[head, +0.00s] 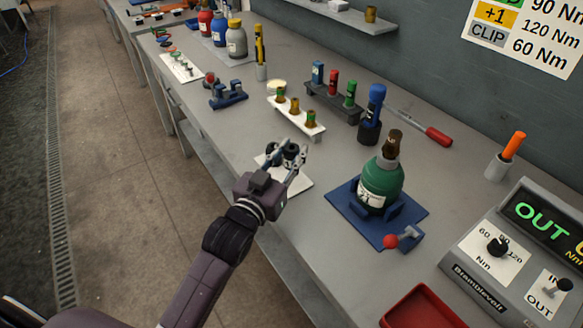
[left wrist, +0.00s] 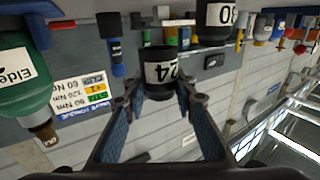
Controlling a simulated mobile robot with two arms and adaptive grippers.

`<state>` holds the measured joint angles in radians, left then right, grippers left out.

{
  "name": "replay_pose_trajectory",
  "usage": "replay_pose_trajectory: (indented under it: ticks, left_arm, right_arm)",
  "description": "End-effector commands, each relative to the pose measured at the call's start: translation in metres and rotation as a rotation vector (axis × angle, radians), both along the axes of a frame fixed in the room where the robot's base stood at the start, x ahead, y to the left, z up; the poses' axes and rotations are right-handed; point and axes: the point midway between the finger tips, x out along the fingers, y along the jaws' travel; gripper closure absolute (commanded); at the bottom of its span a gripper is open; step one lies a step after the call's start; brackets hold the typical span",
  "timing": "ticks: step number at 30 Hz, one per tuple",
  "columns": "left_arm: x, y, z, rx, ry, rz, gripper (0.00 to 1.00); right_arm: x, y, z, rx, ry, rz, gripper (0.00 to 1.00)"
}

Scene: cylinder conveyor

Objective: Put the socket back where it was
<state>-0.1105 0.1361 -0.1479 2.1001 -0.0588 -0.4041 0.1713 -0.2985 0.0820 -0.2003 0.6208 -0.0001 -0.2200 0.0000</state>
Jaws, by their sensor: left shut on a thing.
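My left gripper (head: 287,160) reaches over the front part of the bench above a white mat (head: 299,184). In the left wrist view, whose picture is upside down, the gripper (left wrist: 158,92) is shut on a black socket (left wrist: 160,72) with a white label reading 24. A second black socket (left wrist: 215,22), labelled 30, is beside it and apart from the fingers. In the head view the dark sockets are partly hidden by the fingers, and I cannot tell whether the held one touches the mat. My right gripper is not in view.
A green bottle (head: 381,183) stands in a blue clamp base (head: 341,205) to the right. Behind are a white rack (head: 316,132) with brass fittings and a dark rack (head: 324,95) with coloured pieces. A control box (head: 481,270) and red tray (head: 425,308) are at front right.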

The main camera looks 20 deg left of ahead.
Motion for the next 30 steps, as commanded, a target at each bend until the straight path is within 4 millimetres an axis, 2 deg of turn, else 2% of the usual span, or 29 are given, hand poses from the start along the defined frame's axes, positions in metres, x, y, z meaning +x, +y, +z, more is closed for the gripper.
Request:
replay_pose_trajectory:
  ticks: [4,9,12,24,25,29,30]
  left_arm:
    - [0.000,0.000,-0.011,-0.001,-0.001,0.000,1.00]
    - [0.000,0.000,-0.038,-0.002,0.001,0.001,1.00]
    - [0.000,0.000,-0.047,-0.001,-0.002,0.001,1.00]
    - [0.000,0.000,-0.052,-0.002,-0.004,0.000,1.00]
    - [0.000,0.000,-0.051,-0.001,-0.003,0.000,0.72]
    - [0.000,0.000,-0.051,-0.001,-0.002,0.000,0.58]
    - [0.000,0.000,-0.051,-0.001,-0.002,0.000,0.58]
  right_arm:
    - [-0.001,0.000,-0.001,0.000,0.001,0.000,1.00]
    - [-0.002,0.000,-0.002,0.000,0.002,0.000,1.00]
    - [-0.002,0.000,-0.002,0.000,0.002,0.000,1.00]
    - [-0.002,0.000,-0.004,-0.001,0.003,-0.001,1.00]
    - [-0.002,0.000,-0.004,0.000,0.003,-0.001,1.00]
    - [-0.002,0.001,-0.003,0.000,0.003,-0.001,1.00]
    - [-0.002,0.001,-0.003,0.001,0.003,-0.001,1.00]
